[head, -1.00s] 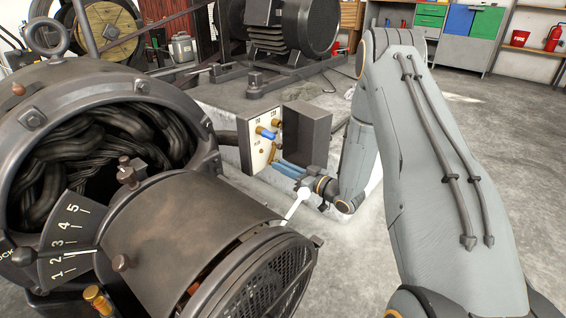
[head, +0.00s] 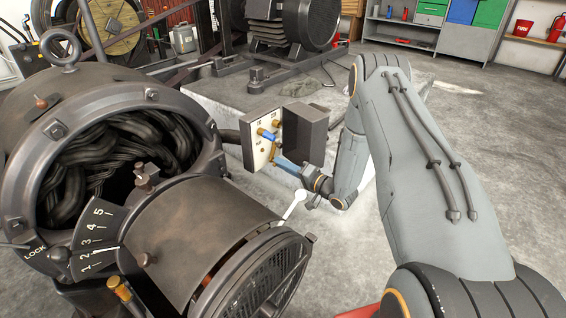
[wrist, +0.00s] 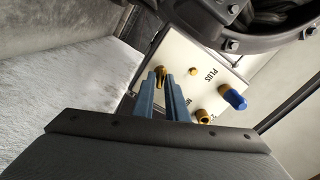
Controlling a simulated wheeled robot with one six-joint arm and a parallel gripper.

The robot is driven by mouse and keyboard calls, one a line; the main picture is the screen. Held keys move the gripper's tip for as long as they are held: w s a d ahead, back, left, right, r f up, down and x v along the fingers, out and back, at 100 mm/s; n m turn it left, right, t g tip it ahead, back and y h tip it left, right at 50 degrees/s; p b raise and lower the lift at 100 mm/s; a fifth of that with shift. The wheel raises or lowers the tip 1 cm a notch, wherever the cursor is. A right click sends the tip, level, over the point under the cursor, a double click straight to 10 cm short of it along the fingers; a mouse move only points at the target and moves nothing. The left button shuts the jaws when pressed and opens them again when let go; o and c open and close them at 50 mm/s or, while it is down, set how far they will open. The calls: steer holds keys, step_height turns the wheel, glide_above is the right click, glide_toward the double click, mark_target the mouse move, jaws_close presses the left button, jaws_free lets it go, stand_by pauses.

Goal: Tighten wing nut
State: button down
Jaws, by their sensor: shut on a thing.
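My gripper (wrist: 161,82) is shut on a brass wing nut (wrist: 161,74) at the terminal panel (wrist: 205,65) in the wrist view. The blue-grey fingertips lie on both sides of the nut, which is partly hidden between them. The panel is white, with the word PLUS and a second label partly covered by a finger. In the head view the gripper (head: 280,160) reaches the lower part of the panel (head: 254,148) from the right, and the nut is hard to make out there.
A blue-capped terminal (wrist: 234,99) and brass posts (wrist: 194,71) sit close by on the panel. The dark box cover (head: 305,132) stands open right of the panel. The dynamo (head: 175,235) with its numbered scale (head: 97,240) and a white-knobbed lever (head: 299,196) fill the left foreground.

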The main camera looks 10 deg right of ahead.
steer(key=shift+f+m+p, duration=0.15)
steer(key=shift+m+p, duration=0.4)
steer(key=shift+m, duration=1.35)
steer(key=c, duration=1.8)
jaws_free()
steer(key=p+v, duration=0.2)
steer(key=v, duration=0.5)
steer(key=shift+s+d, duration=0.2)
steer(key=shift+s, duration=0.15)
